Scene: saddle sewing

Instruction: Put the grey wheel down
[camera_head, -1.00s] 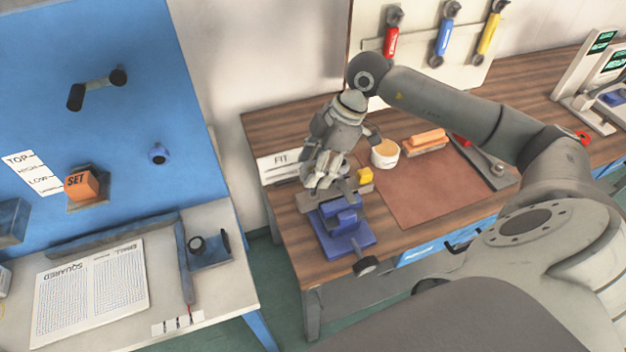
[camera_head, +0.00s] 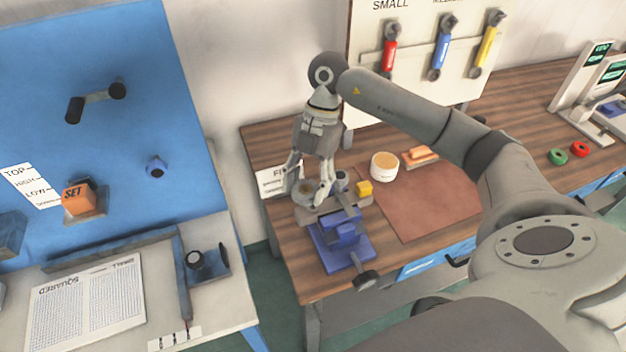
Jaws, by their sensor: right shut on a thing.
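My right gripper (camera_head: 308,185) points down over the left rear of the blue vise on the wooden bench. Its fingers are spread around a small grey round thing, which looks like the grey wheel (camera_head: 305,188), and are shut on it. The wheel is partly hidden by the fingers and sits close to the grey vise jaws (camera_head: 345,216); I cannot tell whether it touches them or the bench. The blue vise (camera_head: 358,248) stands at the bench's front left. My left gripper is not in view.
A FIT card (camera_head: 270,183) lies left of the gripper. A yellow block (camera_head: 364,188), a white tub (camera_head: 384,167) and an orange block (camera_head: 420,155) are to the right. The brown mat (camera_head: 425,205) is mostly clear. Green (camera_head: 557,156) and red (camera_head: 579,149) rings lie farther right.

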